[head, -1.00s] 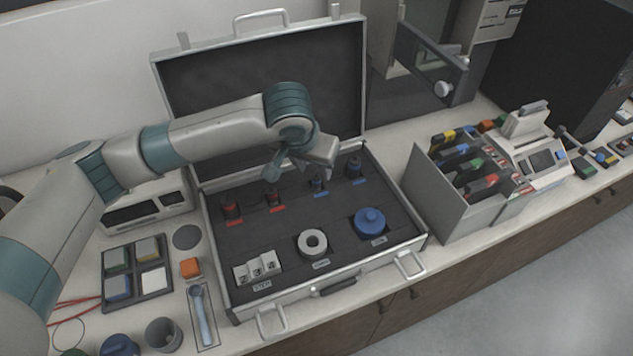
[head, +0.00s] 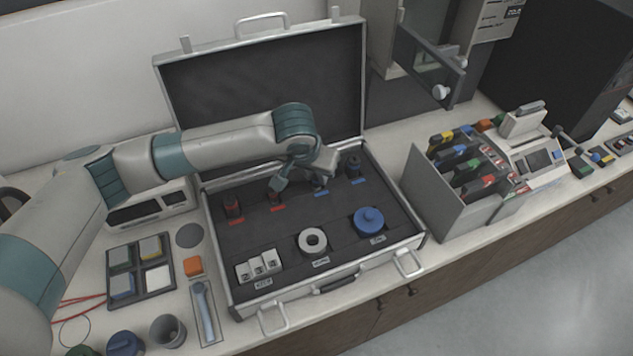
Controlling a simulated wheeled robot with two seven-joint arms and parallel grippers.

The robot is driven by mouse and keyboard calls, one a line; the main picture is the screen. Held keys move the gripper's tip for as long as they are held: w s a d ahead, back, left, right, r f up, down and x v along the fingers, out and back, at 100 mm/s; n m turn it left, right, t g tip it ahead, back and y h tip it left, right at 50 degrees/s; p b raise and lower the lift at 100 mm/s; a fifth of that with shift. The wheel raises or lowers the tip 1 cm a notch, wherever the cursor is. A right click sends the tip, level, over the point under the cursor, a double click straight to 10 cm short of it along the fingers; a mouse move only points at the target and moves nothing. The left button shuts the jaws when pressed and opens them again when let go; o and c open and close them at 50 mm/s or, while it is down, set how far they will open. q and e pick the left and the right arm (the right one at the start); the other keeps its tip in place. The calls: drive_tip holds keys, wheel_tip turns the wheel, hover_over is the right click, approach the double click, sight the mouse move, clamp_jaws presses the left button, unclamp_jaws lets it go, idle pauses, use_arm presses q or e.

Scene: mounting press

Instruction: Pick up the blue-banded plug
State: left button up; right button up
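Two plugs with blue labels stand in the back row of the open case's dark foam. One blue-banded plug (head: 354,167) stands upright at the back right. The other blue-label spot, left of it, is mostly hidden by my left gripper (head: 298,185), with only its blue label (head: 321,192) clear. My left gripper is low over that spot, and its fingers point down. One finger shows at its left; the other blends with the wrist, so I cannot tell how far apart they are. Two red-banded plugs (head: 232,206) stand to the left. My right gripper is not in view.
The case (head: 290,250) also holds white blocks (head: 259,266), a pale ring (head: 312,241) and a blue round part (head: 369,220). Its raised lid (head: 262,90) stands behind my arm. A grey rack (head: 445,195) stands to the right, and a four-square tray (head: 139,270) to the left.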

sight(316, 178)
use_arm(q)
clamp_jaws()
